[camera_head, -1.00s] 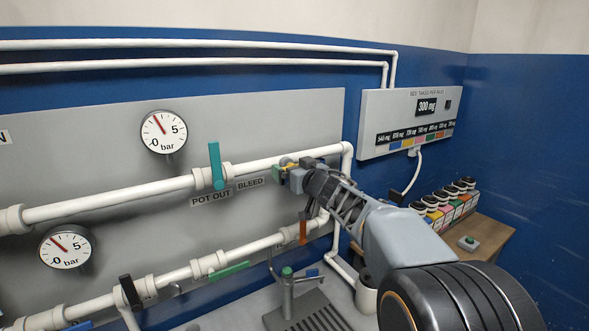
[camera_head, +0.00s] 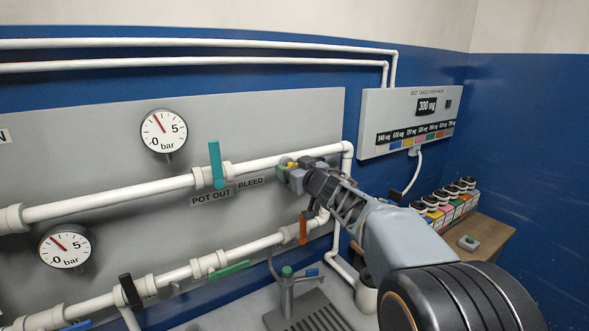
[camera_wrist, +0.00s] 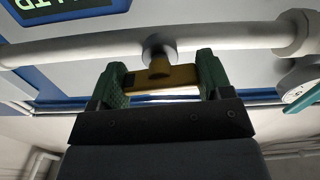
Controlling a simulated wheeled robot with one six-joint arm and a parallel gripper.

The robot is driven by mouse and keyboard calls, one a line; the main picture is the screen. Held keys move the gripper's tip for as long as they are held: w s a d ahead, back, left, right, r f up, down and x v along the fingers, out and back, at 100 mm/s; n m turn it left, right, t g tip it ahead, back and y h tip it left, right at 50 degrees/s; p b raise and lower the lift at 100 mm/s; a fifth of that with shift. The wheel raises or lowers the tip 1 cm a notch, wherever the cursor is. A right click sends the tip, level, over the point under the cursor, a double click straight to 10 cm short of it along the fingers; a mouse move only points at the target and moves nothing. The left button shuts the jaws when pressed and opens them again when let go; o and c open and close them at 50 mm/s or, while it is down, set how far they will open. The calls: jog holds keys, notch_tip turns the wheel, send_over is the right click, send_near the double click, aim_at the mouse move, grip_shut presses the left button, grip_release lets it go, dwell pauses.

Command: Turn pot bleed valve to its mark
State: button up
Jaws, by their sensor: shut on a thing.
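The pot bleed valve is a small yellow T-shaped handle (camera_wrist: 162,76) on a short round grey stem, set on the white upper pipe. In the wrist view it lies between the two green fingertips of my gripper (camera_wrist: 160,84), which is shut on the handle's ends. In the head view my gripper (camera_head: 290,170) is at the pipe, right of the BLEED label (camera_head: 250,183), and covers most of the valve. A bit of yellow shows at the fingertips. I cannot make out the valve's mark in either view.
The teal POT OUT lever (camera_head: 216,164) stands upright just left of my gripper. An orange lever (camera_head: 303,228) hangs on the lower pipe beneath my arm. A pressure gauge (camera_head: 163,131) is at the upper left.

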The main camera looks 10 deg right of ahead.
jog(key=n+b, duration=0.1)
jog(key=n, duration=0.3)
jog(key=shift+f, duration=0.1)
jog(key=n+b, duration=0.1)
jog(key=n, duration=0.4)
jog(key=n+b, duration=0.1)
jog(key=n, duration=0.2)
jog(key=shift+b, duration=0.3)
jog(key=shift+n+b, duration=0.7)
jog(key=shift+n, duration=1.8)
jog(key=o, duration=0.9)
